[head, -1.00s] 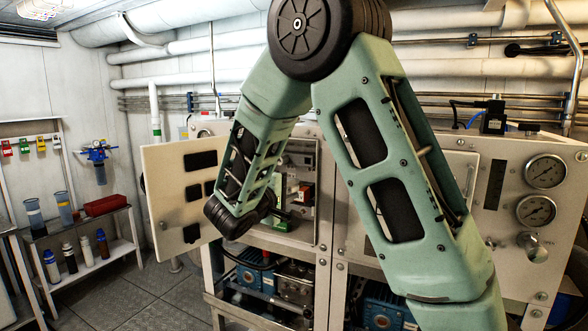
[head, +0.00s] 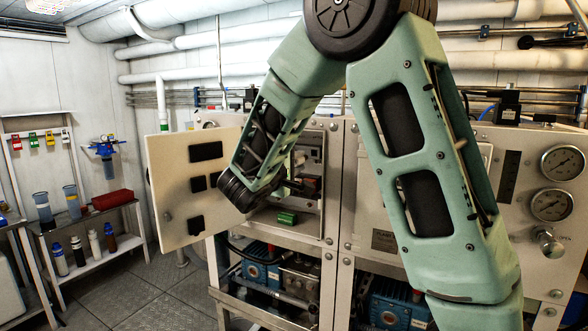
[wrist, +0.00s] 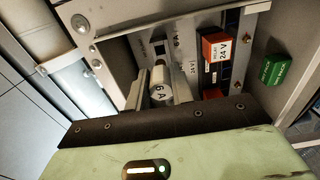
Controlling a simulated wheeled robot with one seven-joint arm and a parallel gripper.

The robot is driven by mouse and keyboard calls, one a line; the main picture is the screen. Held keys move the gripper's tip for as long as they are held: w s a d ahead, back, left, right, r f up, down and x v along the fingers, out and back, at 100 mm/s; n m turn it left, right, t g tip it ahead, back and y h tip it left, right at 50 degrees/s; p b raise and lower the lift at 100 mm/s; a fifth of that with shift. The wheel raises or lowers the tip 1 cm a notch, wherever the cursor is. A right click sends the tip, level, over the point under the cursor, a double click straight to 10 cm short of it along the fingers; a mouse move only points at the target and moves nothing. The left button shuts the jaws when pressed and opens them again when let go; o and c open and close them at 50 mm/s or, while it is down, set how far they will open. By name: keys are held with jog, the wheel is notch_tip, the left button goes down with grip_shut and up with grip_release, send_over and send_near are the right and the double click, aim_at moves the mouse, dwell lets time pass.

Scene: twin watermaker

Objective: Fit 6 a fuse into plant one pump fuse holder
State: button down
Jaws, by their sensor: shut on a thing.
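In the wrist view my gripper (wrist: 159,88) is shut on the white 6 A fuse (wrist: 160,96), with pale fingers on both sides. The fuse's marked end faces the camera, and its far end points toward the panel inside the open cabinet (head: 308,152). A dark square opening (wrist: 158,47) shows on the panel just beyond the fuse. I cannot tell whether this is the plant one pump fuse holder, or whether the fuse touches anything. In the head view my arm hides most of the gripper and the fuse.
An orange 24 V relay (wrist: 214,48) sits right of the fuse. A green labelled block (wrist: 273,70) lies on the cabinet floor, also in the head view (head: 287,217). The open cabinet door (head: 175,220) stands left of my wrist. Gauges (head: 560,165) are at the right.

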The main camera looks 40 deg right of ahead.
aim_at(305, 158)
jog(key=shift+b+x, duration=0.75)
jog(key=shift+x, duration=1.35)
jog(key=shift+b, duration=1.8)
jog(key=shift+b+x, duration=1.15)
jog(key=shift+x, duration=0.9)
jog(key=c, duration=1.1)
grip_release()
jog(key=shift+c, duration=0.2)
jog(key=b+v, duration=0.4)
jog(key=v, duration=1.3)
jog(key=shift+a, duration=0.15)
jog(key=shift+r, duration=0.1)
